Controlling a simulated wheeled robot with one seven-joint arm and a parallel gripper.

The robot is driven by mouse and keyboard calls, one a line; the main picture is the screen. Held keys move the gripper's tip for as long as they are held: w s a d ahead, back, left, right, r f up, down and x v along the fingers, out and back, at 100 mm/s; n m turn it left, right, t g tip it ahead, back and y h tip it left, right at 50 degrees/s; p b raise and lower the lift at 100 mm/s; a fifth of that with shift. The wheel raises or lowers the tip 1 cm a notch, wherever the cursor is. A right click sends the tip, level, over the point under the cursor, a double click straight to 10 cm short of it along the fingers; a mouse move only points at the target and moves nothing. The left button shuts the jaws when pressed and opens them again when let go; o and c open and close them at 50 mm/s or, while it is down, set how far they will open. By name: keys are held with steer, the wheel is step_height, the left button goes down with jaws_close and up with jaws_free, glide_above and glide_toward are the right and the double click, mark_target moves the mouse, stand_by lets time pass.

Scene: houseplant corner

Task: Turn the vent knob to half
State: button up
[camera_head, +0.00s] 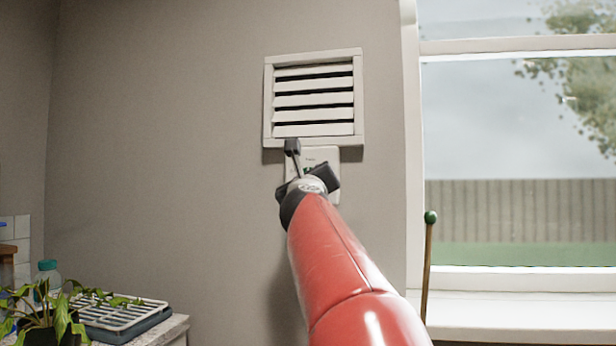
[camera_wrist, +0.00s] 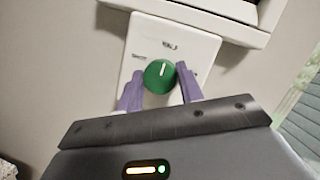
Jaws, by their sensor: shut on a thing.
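The green vent knob (camera_wrist: 160,77) sits on a white wall plate (camera_wrist: 150,32), which also shows in the head view (camera_head: 325,156) below the vent. In the wrist view my gripper (camera_wrist: 160,74) has one finger on each side of the knob and is shut on it. The knob's white pointer line points up, toward or close to the label at the top of the plate, which seems to read "HALF". Smaller labels to the left and right are too blurred to read. The white vent (camera_head: 314,98) has its slats partly open, with dark gaps between them. In the head view my arm hides most of the knob.
A window (camera_head: 515,150) is at the right, with a sill (camera_head: 520,308) below it. A thin stick with a green ball top (camera_head: 430,217) stands before it. At lower left, a counter holds a leafy plant (camera_head: 45,312), a rack tray (camera_head: 125,312) and a bottle (camera_head: 48,272).

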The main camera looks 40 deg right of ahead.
steer(key=shift+n, duration=0.4)
steer(key=o, duration=1)
steer(key=shift+s+a, duration=0.1)
steer(key=b+v, duration=0.2)
steer(key=v, duration=0.5)
steer(key=shift+s+a, duration=0.2)
steer(key=shift+s, duration=0.1)
